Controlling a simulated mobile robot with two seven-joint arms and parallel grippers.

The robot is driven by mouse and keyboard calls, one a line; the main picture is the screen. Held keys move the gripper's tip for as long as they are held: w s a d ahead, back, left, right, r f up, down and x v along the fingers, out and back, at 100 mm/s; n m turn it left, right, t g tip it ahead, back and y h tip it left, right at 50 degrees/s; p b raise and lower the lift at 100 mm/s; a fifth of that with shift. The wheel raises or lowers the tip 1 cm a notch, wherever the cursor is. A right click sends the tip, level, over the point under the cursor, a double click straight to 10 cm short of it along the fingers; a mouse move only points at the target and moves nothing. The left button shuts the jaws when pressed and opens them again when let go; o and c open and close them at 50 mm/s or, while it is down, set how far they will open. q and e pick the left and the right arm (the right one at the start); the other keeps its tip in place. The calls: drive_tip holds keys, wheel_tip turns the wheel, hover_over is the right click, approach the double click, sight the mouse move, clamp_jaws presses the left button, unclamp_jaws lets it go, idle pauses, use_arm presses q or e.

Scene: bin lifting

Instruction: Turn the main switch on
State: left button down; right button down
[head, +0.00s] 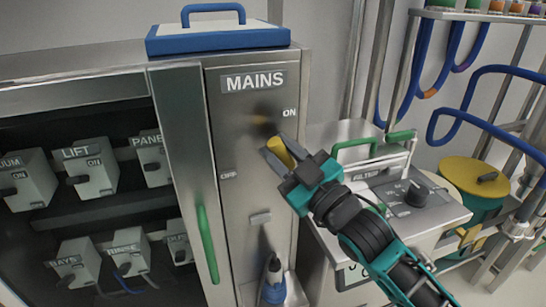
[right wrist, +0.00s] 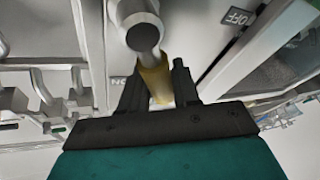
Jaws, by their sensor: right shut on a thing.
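The main switch has a yellow handle (head: 281,152) on the steel panel labelled MAINS (head: 255,83). An ON label (head: 289,113) sits at its upper right and an OFF label (head: 228,175) at its lower left. My right gripper (head: 277,148) is shut on the yellow handle, one finger on each side. In the right wrist view the yellow grip (right wrist: 155,80) lies between the fingers (right wrist: 158,90), joined to a round grey hub (right wrist: 141,32). The exact angle of the handle is partly hidden by the gripper. My left gripper is not in view.
An open cabinet with several small labelled switch boxes (head: 91,168) stands at left; its door has a green handle (head: 207,244). A blue-edged case (head: 217,37) lies on top. A bench device (head: 405,195), yellow-lidded bin (head: 472,176) and blue hoses (head: 470,85) crowd the right.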

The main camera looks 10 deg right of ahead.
drive_tip(key=m, duration=0.1)
drive_tip(key=d+m+t+h, duration=0.1)
drive_tip(key=m, duration=0.1)
drive_tip(key=d+m+t, duration=0.1)
drive_tip(key=shift+w+r+m+h+p, duration=0.2)
drive_tip(key=shift+r+m+h+p, duration=0.1)
drive_tip(key=shift+r, duration=0.05)
drive_tip(key=shift+w+d+m+t+h, duration=0.1)
drive_tip(key=shift+d+m+t+h, duration=0.2)
drive_tip(key=shift+m, duration=0.5)
drive_tip(key=shift+d+m+t+h, duration=0.3)
drive_tip(key=shift+m, duration=0.5)
drive_tip(key=c, duration=0.9)
unclamp_jaws()
drive_tip(key=shift+s+d+f, duration=0.2)
drive_tip(key=shift+s+f, duration=0.1)
drive_tip(key=shift+s, duration=0.15)
drive_tip(key=b+v, duration=0.1)
drive_tip(key=v, duration=1)
drive_tip(key=shift+s+d, duration=0.15)
drive_tip(key=shift+s, duration=0.25)
